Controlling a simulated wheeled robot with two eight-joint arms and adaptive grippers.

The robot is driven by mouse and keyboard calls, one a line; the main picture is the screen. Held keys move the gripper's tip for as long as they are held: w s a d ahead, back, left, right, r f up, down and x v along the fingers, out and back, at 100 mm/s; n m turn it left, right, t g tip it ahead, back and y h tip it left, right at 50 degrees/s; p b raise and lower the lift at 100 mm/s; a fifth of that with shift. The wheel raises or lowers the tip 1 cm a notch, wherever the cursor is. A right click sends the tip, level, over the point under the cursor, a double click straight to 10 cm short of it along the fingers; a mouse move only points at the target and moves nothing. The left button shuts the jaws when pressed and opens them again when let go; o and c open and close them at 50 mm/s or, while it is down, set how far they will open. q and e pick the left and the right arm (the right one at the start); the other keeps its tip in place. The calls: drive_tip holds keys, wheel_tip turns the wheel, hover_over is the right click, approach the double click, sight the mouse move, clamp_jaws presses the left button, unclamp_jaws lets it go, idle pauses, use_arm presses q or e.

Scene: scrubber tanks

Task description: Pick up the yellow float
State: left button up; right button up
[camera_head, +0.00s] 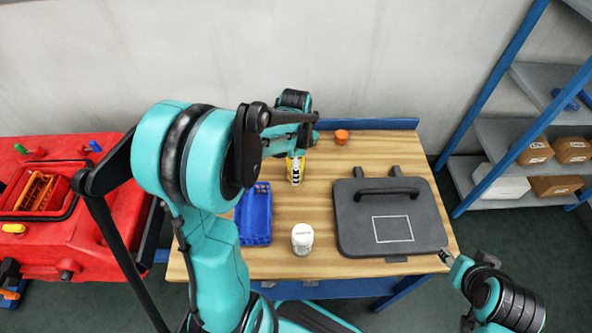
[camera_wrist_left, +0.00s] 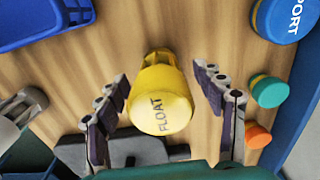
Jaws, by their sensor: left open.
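The yellow float (camera_wrist_left: 161,102), with FLOAT printed on its top, stands on the wooden table between the two fingers of my left gripper (camera_wrist_left: 165,105) in the left wrist view. The fingers are spread on either side with gaps to the float. In the head view, a bit of yellow from the float (camera_head: 301,166) shows by my left gripper (camera_head: 296,174); my arm covers much of this area. My right gripper (camera_head: 447,257) is by the table's right front corner, off the black case; whether it is open or shut is unclear.
A blue tray (camera_head: 254,215), white jar (camera_head: 302,239) and black case (camera_head: 390,222) are on the table. A red tank (camera_head: 60,240) is left, shelves (camera_head: 505,130) right.

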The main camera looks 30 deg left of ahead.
use_arm(q)
wheel_tip(320, 180, down, 2)
drive_tip(key=shift+f, duration=0.1)
drive_tip(key=shift+r, duration=0.2)
drive_tip(key=c, duration=1.3)
drive_tip(key=shift+r, duration=0.15)
